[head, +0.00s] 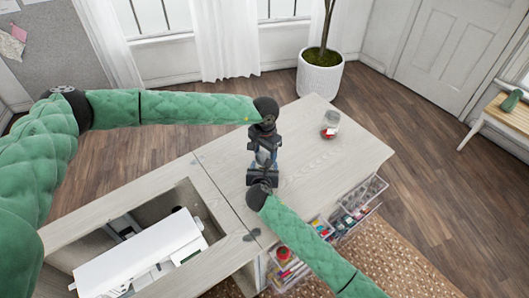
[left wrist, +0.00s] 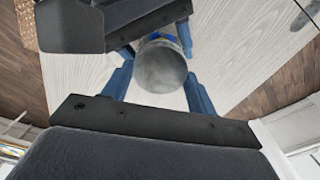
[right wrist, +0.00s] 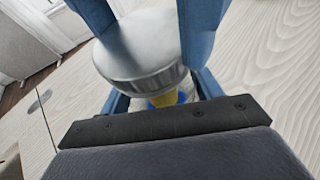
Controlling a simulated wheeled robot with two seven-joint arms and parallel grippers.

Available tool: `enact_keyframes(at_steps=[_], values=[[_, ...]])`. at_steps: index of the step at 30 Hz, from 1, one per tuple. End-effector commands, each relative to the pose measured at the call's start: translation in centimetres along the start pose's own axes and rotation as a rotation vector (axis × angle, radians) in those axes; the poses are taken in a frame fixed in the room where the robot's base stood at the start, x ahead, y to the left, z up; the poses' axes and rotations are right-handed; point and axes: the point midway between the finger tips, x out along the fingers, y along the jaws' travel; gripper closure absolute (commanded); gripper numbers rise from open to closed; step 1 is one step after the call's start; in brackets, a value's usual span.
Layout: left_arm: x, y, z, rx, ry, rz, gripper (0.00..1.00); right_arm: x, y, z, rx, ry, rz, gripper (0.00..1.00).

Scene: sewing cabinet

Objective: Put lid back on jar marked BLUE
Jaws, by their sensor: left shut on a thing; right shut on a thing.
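A silver-grey round lid (right wrist: 140,60) with a ridged rim is held between the blue fingers of my left gripper (head: 264,150). The lid also shows from above in the left wrist view (left wrist: 165,70). Directly below it is a clear jar (right wrist: 165,100) with blue and yellow inside, held low by my right gripper (head: 262,170). The lid is in line over the jar and close to its mouth; whether it touches or is seated I cannot tell. No lettering on the jar is readable. In the head view, the grippers mostly hide both.
Another jar (head: 330,125) with red in it stands on the pale tabletop (head: 355,155) to the right. A white sewing machine (head: 140,255) sits in the cabinet opening at left. Clear drawers (head: 360,195) with supplies stick out at the front.

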Motion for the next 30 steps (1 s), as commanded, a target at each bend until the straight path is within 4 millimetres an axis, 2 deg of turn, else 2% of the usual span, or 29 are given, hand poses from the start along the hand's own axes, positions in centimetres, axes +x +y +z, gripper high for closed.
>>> enact_keyframes(at_steps=[3, 8, 19, 20, 23, 30], values=[[-0.09, -0.03, -0.05, 0.153, 0.001, -0.001, 0.63, 0.01, -0.04, -0.02, 0.0, 0.0, -0.001, 0.99], [-0.07, -0.03, -0.03, 0.286, 0.0, -0.001, 0.63, 0.01, -0.05, -0.03, 0.0, 0.001, -0.001, 0.99], [-0.06, -0.06, -0.02, 0.318, 0.0, -0.001, 0.63, 0.02, -0.07, -0.05, 0.0, 0.001, -0.001, 0.99], [-0.06, -0.06, -0.02, 0.318, 0.0, -0.001, 0.38, 0.02, -0.07, -0.05, 0.0, 0.001, -0.001, 0.99], [-0.05, -0.04, -0.02, 0.317, 0.0, -0.001, 0.2, 0.02, -0.08, -0.05, 0.0, 0.001, -0.001, 0.99], [-0.02, 0.01, -0.01, 0.317, 0.0, 0.0, 0.2, 0.01, -0.05, -0.05, 0.0, 0.001, -0.001, 0.99]])
